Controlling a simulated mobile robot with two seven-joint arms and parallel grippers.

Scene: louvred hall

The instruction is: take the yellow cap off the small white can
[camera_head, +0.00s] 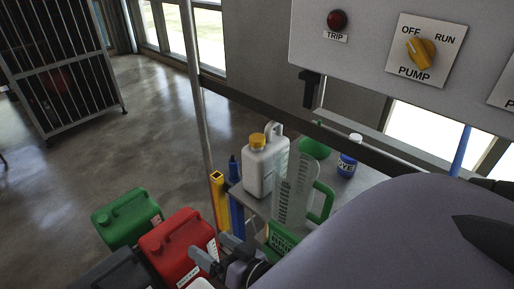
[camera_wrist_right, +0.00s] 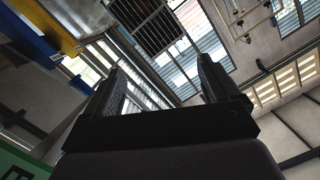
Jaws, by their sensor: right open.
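A white can (camera_head: 259,176) with a handle and a yellow cap (camera_head: 258,141) stands upright on a grey bench, in the middle of the head view. The cap sits on its neck. My right gripper (camera_head: 212,249) is low in the head view, below and to the left of the can and apart from it. In the right wrist view its two dark fingers (camera_wrist_right: 155,78) stand apart with nothing between them. The can is not recognisable in the wrist view. My left gripper is not in view.
A clear jug (camera_head: 295,190) with a green handle stands right of the can, and a blue-labelled bottle (camera_head: 348,160) behind. Red (camera_head: 178,246) and green (camera_head: 127,217) jerrycans are at lower left. A control panel (camera_head: 375,45) overhangs the bench. A pole (camera_head: 197,95) rises left of the can.

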